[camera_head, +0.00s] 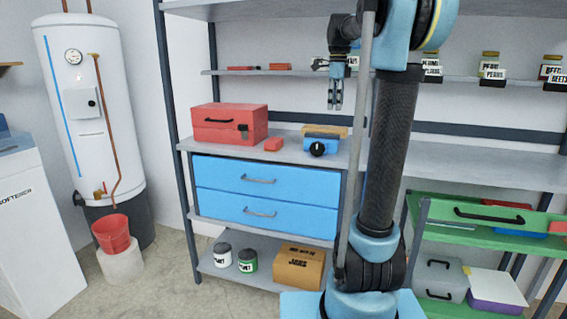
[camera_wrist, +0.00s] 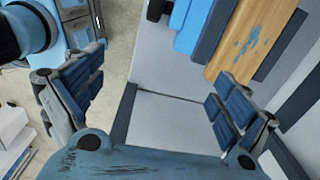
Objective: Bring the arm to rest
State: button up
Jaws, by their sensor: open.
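My gripper (camera_head: 335,94) hangs pointing down in front of the shelving in the head view, left of my upright arm link. In the wrist view my gripper (camera_wrist: 150,100) shows two padded fingers spread wide apart, with nothing between them.
A red toolbox (camera_head: 228,124) and a small red block (camera_head: 273,144) stand on the middle shelf (camera_head: 300,130) above blue drawers (camera_head: 262,193). Jars (camera_head: 490,66) line the upper shelf. A green drawer (camera_head: 490,214) is at the right. A water heater (camera_head: 88,110) stands left.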

jog(key=s+f+n+t, duration=0.2)
jog(key=s+f+n, duration=1.9)
jog(key=s+f, duration=1.1)
jog(key=shift+s+a+f, duration=0.3)
jog(key=shift+s+f, duration=0.05)
jog(key=shift+s, duration=0.35)
jog(key=shift+w+f, duration=0.2)
jog(key=shift+w, duration=0.2)
